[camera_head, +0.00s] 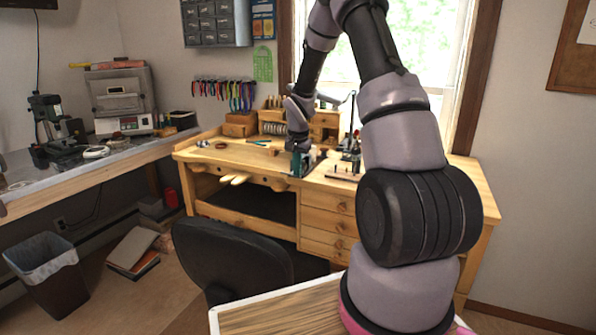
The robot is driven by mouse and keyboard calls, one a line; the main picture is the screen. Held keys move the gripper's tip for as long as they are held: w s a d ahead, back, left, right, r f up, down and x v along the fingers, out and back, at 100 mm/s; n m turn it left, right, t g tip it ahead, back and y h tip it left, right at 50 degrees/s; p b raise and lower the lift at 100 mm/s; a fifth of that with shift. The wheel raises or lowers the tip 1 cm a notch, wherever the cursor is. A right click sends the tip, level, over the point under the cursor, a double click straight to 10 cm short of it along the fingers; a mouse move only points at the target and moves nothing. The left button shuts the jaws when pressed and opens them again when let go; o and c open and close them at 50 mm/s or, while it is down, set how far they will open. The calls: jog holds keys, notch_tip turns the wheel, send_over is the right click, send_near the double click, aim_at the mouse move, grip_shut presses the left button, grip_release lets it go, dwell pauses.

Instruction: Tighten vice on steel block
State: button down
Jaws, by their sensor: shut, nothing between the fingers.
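My arm reaches over the wooden workbench, and my gripper (300,148) is at the bench top near its front edge, pointing down. It is shut and holds nothing; its fingers are small and hard to make out. A small teal thing (296,164), which looks like the vice, stands on the bench directly below my gripper. I cannot tell whether the two touch. The steel block cannot be made out, nor whether the vice jaws are closed on it.
The workbench (225,150) carries small tools, wooden racks (322,121) and a dark stand (352,145) right of my gripper. A black chair (232,258) stands before it. A side bench (95,163) with machines is at the left, with a bin (48,272) below.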

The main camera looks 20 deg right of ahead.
jog(key=f, duration=0.1)
jog(key=s+d+f+t+y, duration=0.1)
jog(key=shift+f, duration=0.35)
dwell(0.4)
jog(key=shift+f, duration=0.25)
dwell(0.4)
jog(key=shift+r, duration=0.1)
